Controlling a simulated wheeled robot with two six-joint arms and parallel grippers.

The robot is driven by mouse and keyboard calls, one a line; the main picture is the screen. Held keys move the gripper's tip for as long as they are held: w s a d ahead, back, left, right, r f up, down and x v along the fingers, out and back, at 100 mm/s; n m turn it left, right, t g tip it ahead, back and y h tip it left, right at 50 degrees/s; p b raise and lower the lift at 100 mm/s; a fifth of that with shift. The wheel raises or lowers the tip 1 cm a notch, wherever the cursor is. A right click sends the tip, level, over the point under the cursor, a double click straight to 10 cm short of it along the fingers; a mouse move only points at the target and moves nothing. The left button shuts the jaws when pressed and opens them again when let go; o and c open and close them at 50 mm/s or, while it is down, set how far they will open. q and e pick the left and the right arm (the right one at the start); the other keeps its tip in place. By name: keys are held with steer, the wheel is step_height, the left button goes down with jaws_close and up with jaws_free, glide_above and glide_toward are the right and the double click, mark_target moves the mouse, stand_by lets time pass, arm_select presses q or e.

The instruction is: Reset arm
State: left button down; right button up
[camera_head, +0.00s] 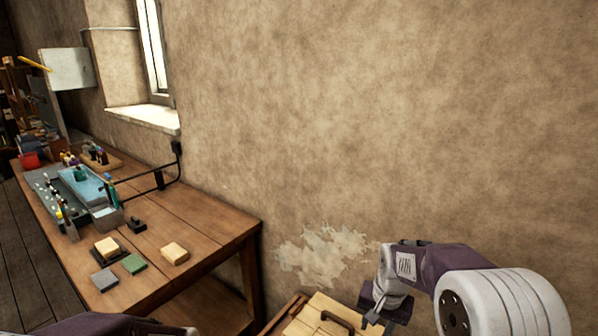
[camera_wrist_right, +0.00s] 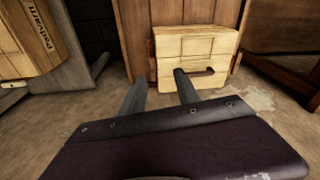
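My right arm comes in at the lower right of the head view. Its gripper (camera_head: 385,312) hangs low beside a pale wooden box (camera_head: 310,322) with a dark handle (camera_head: 337,320). In the right wrist view the right gripper's two fingers (camera_wrist_right: 160,88) are spread, with nothing between them. The wooden box also shows there (camera_wrist_right: 190,43), beyond the fingertips. Its dark handle (camera_wrist_right: 197,71) appears close to the right-hand finger; I cannot tell if they touch. Part of my left arm shows at the bottom left of the head view, but its gripper is out of sight.
A wooden workbench (camera_head: 215,232) runs along the left, holding a blue-topped device (camera_head: 85,185), a tan block (camera_head: 174,252), a grey pad (camera_head: 105,280) and a green pad (camera_head: 134,264). A plain wall (camera_head: 400,130) fills the right. A labelled wooden crate (camera_wrist_right: 32,42) stands at left in the wrist view.

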steer(key=s+f+n, duration=0.1)
steer(key=s+n, duration=0.1)
steer(key=s, duration=0.5)
steer(key=s+a+f+n, duration=0.1)
steer(key=s+f+n, duration=0.1)
steer(key=s, duration=0.6)
steer(key=shift+s+a+f+n, duration=0.15)
steer(key=shift+a+f+n, duration=0.15)
steer(key=shift+n, duration=0.3)
